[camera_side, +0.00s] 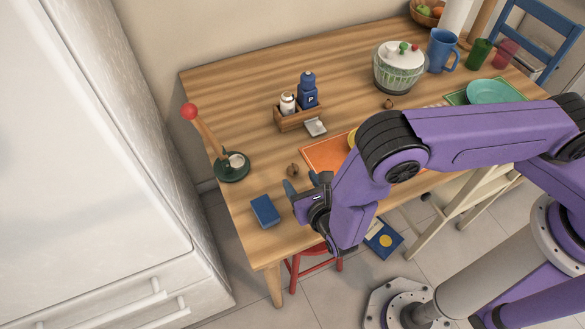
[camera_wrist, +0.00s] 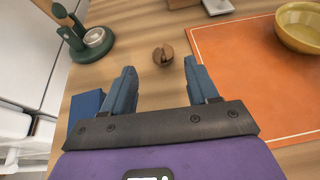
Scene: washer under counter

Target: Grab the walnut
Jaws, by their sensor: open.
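A small brown walnut (camera_side: 293,169) lies on the wooden table (camera_side: 228,95), left of the orange placemat (camera_side: 318,155). In the wrist view the walnut (camera_wrist: 163,54) shows a dark gap in its shell and sits just beyond the fingertips, roughly centred between them. My gripper (camera_side: 301,182) is open and empty, its two blue fingers pointing toward the walnut without visibly touching it. A second small brown, walnut-like thing (camera_side: 388,103) lies farther back, near the green-and-white bowl.
A blue box (camera_side: 265,211) lies close to my gripper's left. A dark green stand with a red ball (camera_side: 232,167) is at the left edge. A wooden caddy (camera_side: 297,117) and small dish (camera_side: 316,127) stand behind. A yellow bowl (camera_wrist: 300,27) sits on the placemat.

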